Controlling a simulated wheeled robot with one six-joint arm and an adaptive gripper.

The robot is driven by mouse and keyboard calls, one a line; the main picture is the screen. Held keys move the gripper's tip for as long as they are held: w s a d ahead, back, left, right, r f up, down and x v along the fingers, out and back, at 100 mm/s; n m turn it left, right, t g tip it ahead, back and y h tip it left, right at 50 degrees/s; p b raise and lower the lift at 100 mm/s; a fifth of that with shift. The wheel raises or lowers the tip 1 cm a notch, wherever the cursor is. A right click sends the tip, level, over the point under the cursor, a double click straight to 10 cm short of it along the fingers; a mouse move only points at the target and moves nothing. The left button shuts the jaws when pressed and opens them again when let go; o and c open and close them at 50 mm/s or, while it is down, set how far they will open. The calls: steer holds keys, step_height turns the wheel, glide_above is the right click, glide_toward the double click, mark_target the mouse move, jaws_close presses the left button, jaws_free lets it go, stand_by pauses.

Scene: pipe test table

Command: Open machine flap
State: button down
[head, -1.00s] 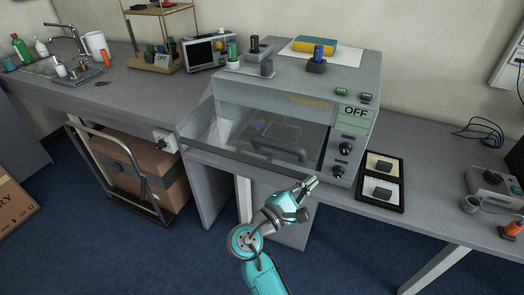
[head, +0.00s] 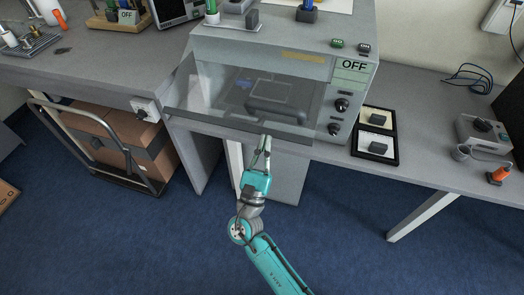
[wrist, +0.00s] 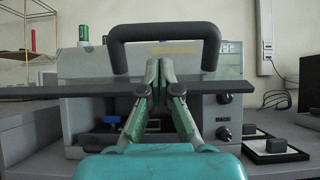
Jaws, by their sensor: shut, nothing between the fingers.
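The grey machine (head: 270,40) stands on the bench with an OFF label on its front. Its clear flap (head: 215,98) has a dark front edge standing out from the machine body, and a dark handle (head: 275,117) sits on it. In the wrist view the handle (wrist: 165,31) arches above the dark bar of the flap edge (wrist: 50,92). My gripper (head: 264,140) is shut and empty at the flap's front edge. In the wrist view its fingertips (wrist: 160,66) are together within the handle's outline; I cannot tell whether they touch it.
Two framed trays (head: 375,132) with dark blocks lie right of the machine. A grey device (head: 484,133) and an orange item (head: 500,175) are further right. A cart with a cardboard box (head: 120,138) stands below the bench on the left.

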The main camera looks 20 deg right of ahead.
mark_target(270, 124)
steer(key=shift+x, duration=2.7)
steer(key=shift+s+a+r, duration=0.1)
steer(key=shift+s+r, duration=0.05)
steer(key=shift+r, duration=0.4)
